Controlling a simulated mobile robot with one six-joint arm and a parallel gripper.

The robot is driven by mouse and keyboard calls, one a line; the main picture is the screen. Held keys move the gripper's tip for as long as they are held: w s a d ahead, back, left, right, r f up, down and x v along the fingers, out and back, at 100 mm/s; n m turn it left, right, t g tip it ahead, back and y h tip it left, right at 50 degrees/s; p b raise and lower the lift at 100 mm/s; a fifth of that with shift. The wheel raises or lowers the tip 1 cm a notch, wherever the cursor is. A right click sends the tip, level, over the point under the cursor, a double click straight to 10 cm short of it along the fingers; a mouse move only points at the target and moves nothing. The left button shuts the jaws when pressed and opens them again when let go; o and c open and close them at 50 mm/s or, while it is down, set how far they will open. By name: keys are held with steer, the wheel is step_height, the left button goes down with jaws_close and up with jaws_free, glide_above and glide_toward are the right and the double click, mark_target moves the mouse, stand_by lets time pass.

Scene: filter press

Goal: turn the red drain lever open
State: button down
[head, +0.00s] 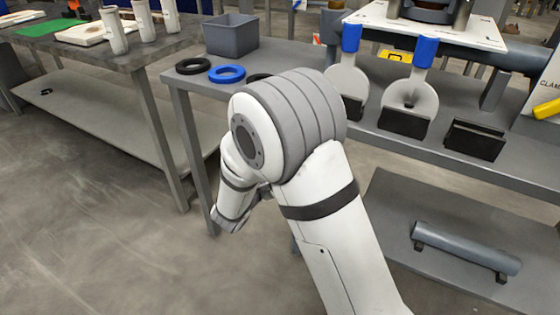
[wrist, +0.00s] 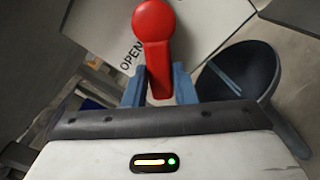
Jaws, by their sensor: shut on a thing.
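The red drain lever (wrist: 156,50) shows in the wrist view, with a round knob at its top end and a straight arm below. My gripper (wrist: 158,88) has its two blue-grey fingers on either side of the lever's arm and is shut on it. Behind the lever is a pale plate with the word OPEN (wrist: 131,55), just left of the lever. In the head view my arm hides the lever and the gripper's fingers.
A dark funnel-like bowl (wrist: 238,72) is close on the right of my gripper. In the head view a grey bench (head: 188,84) carries a grey bin (head: 230,37), a blue ring (head: 227,73) and blue-handled plates (head: 411,97). A grey cylinder (head: 465,247) lies on the lower shelf.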

steer(key=shift+s+f, duration=0.15)
steer(key=c, duration=1.2)
jaws_free()
steer(key=shift+a, duration=0.1)
steer(key=p+v, duration=0.2)
steer(key=v, duration=0.5)
steer(key=shift+s+a, duration=0.2)
steer(key=shift+s, duration=0.1)
